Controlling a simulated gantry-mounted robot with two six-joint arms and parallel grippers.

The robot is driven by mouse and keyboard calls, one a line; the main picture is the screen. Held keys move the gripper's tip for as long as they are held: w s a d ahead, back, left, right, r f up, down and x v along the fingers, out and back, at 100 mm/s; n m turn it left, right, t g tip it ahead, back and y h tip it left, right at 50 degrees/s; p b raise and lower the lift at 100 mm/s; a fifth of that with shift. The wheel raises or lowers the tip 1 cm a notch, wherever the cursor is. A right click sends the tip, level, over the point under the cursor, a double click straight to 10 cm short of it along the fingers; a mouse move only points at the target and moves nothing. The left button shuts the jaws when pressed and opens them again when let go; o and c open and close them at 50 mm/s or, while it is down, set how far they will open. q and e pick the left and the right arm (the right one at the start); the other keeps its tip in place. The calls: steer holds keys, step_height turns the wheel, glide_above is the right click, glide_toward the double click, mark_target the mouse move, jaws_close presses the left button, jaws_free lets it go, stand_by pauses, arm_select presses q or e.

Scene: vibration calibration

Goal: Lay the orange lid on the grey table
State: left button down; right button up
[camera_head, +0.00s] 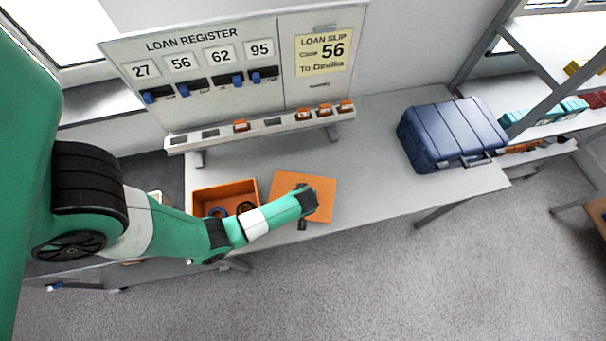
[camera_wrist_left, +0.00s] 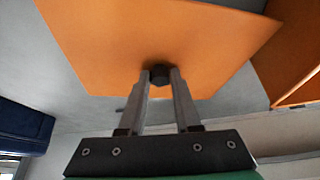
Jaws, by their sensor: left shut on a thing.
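The orange lid (camera_head: 318,187) is a flat square panel at the front of the grey table (camera_head: 375,165), right beside the orange open box (camera_head: 225,194). In the left wrist view the lid (camera_wrist_left: 110,45) fills the upper middle, with a dark knob (camera_wrist_left: 159,74) on it. My left gripper (camera_head: 303,222) reaches over the lid from the left. In the wrist view its two fingers (camera_wrist_left: 160,85) are closed on the knob. I cannot tell whether the lid touches the table. The box also shows in the wrist view (camera_wrist_left: 290,50). My right gripper is not in view.
A blue case (camera_head: 452,133) stands on the table to the right. A white rail (camera_head: 262,127) with several slots and orange pieces runs along the back, below the loan register board (camera_head: 205,85). The table between lid and case is clear.

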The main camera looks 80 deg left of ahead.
arm_select(q)
step_height(320, 180, down, 5)
steer(key=shift+r+b, duration=0.15)
steer(key=shift+b, duration=1)
steer(key=shift+f, duration=0.25)
steer(key=c, duration=0.6)
jaws_free()
